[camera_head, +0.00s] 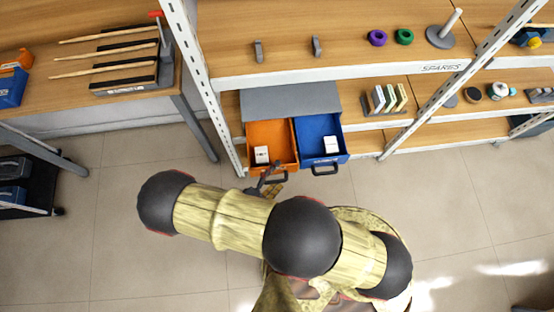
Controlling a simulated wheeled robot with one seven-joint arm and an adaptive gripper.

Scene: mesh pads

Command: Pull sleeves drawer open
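A grey cabinet (288,101) on the lower shelf has two drawers side by side, both pulled out. The orange drawer (284,134) on the left holds a small white box (261,154). The blue drawer (308,128) on the right holds another small white box (331,145) and has a dark handle (326,169). The front labels are too small to read, so I cannot tell which is the sleeves drawer. My gripper (268,179) is at the front of the orange drawer, by its handle. My arm partly hides it, and whether its fingers grip the handle is unclear.
White shelf posts (203,80) stand left and right of the cabinet. The upper shelf holds hooks, a purple ring (377,37), a green ring (403,36) and a grey peg stand (440,36). A wooden bench (60,95) is at left. The tiled floor (120,230) is open around my arm.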

